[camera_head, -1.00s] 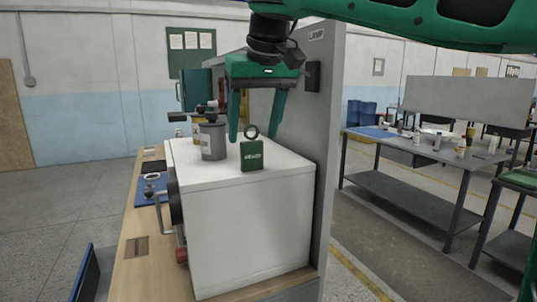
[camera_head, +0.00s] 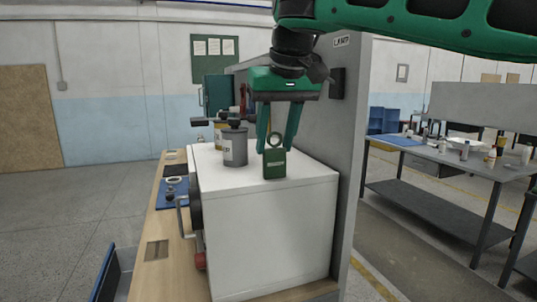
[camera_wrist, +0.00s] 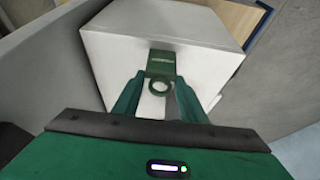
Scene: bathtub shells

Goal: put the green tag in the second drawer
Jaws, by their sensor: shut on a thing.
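The green tag (camera_head: 275,165) is a small dark green block with pale lettering and a ring on top. It is upright at the top of the white box (camera_head: 265,235), near its front edge; I cannot tell whether it touches the surface. My gripper (camera_head: 276,147) points down from above, its two green fingers shut on the tag at its ring. The wrist view also shows the tag (camera_wrist: 161,62) and its ring between the fingertips (camera_wrist: 160,84). No drawer shows clearly, so the second drawer cannot be made out.
A grey canister (camera_head: 235,148) stands on the box just left of my gripper. A grey upright panel (camera_head: 350,140) rises close on the right. A blue-edged part (camera_head: 106,275) juts out at lower left; I cannot tell what it is. Open floor lies left of the wooden bench (camera_head: 158,235).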

